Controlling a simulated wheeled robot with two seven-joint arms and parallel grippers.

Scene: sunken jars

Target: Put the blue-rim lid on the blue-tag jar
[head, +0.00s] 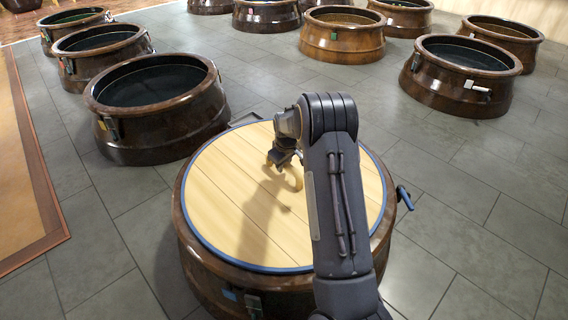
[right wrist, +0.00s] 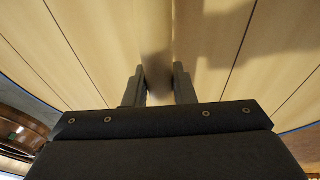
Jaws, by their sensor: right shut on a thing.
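The blue-rim lid (head: 228,190) is a round pale wooden disc with a blue edge. It lies level over the mouth of the blue-tag jar (head: 205,262), a wide brown glossy jar with a light blue tag (head: 230,295) on its front. I cannot tell whether the rim touches all round. My right gripper (head: 285,158) is shut on the lid's curved wooden handle (head: 295,180) at the middle. In the right wrist view the fingers (right wrist: 160,75) stand either side of the handle, with lid planks beyond. My arm hides the lid's right part. My left gripper is not in view.
A blue-ended lever (head: 404,197) sticks out at the jar's right side. Open brown jars stand nearby: one at left (head: 155,125) close to the lid, one at right (head: 462,75), several behind. Grey tiled floor (head: 480,220) is clear at right. A tan mat (head: 22,170) lies at left.

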